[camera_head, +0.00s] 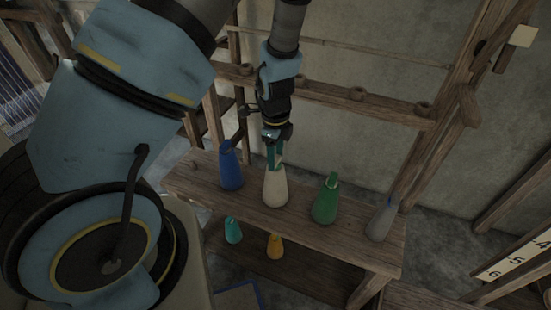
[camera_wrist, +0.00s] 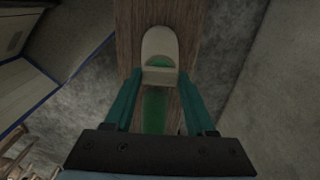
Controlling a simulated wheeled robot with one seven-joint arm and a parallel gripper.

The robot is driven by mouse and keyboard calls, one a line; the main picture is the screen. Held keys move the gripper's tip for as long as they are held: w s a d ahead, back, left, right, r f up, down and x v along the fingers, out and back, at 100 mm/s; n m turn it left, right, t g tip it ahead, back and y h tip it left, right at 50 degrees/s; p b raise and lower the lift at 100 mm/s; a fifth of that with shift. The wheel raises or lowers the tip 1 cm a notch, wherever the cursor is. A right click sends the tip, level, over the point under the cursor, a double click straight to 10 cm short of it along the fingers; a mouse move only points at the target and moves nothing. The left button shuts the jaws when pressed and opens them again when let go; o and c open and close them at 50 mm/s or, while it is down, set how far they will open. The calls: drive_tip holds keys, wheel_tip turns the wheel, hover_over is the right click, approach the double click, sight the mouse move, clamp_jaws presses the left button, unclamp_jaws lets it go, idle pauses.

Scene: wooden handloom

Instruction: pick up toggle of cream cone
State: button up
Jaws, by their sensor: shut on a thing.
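The cream cone (camera_head: 275,188) stands upright on the wooden shelf, second from the left in the upper row. My gripper (camera_head: 275,164) points down at its top, with teal fingers close above it. In the wrist view, my gripper (camera_wrist: 160,80) has its fingertips on both sides of a small pale block, the toggle (camera_wrist: 160,77), and is shut on it. The rounded cream shape (camera_wrist: 159,38) of the cone lies just beyond the toggle. In the head view the fingers hide most of the toggle. I cannot tell whether the cone's base is lifted.
On the wooden shelf (camera_head: 340,245), a blue cone (camera_head: 230,168) stands close left, a green cone (camera_head: 325,202) to the right and a grey cone (camera_head: 381,220) near the right end. Teal (camera_head: 233,231) and yellow (camera_head: 275,246) cones stand lower. A pegged rail (camera_head: 385,103) runs behind.

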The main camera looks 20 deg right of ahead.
wheel_tip(320, 180, up, 10)
drive_tip(key=p, duration=0.1)
drive_tip(key=shift+p, duration=0.3)
idle(0.5)
